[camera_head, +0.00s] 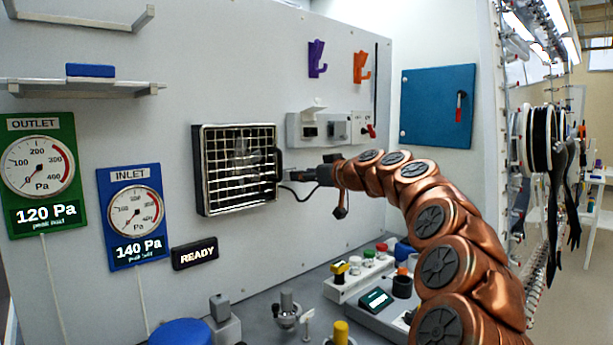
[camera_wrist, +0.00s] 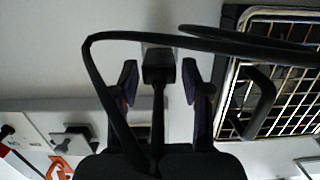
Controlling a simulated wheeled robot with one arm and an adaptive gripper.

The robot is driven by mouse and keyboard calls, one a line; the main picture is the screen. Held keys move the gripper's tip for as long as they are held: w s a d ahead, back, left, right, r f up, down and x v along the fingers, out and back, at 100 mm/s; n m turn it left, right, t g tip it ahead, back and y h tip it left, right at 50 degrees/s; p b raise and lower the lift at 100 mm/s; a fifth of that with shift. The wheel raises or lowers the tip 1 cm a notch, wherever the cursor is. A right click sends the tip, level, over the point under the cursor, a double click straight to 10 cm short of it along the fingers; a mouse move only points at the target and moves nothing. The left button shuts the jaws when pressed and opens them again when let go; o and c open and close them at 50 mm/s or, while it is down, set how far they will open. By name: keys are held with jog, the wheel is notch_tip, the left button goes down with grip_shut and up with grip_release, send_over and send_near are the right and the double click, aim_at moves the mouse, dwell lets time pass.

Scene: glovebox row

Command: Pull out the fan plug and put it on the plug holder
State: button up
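The black fan plug (camera_wrist: 158,65) is in the wrist view, between the two fingers of my gripper (camera_wrist: 160,82). Narrow gaps show on both sides of it, so the fingers are open around it. Its black cable (camera_wrist: 98,75) loops towards the fan. In the head view, my gripper (camera_head: 322,174) is at the wall, just right of the fan (camera_head: 240,168) with its wire grille; the plug cannot be made out there. A pale wall panel (camera_head: 293,130) above the gripper carries a small bracket and grey fittings. I cannot tell which part is the plug holder.
Purple (camera_head: 317,58) and orange (camera_head: 361,67) hooks hang above the panel. A red-handled switch (camera_head: 369,131) is at the panel's right. The bench below holds several small devices, including a yellow-capped post (camera_head: 341,333). The fan cable (camera_head: 300,197) hangs near my gripper.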

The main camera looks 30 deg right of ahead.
jog(key=shift+o, duration=0.6)
jog(key=v, duration=1.2)
dwell(0.7)
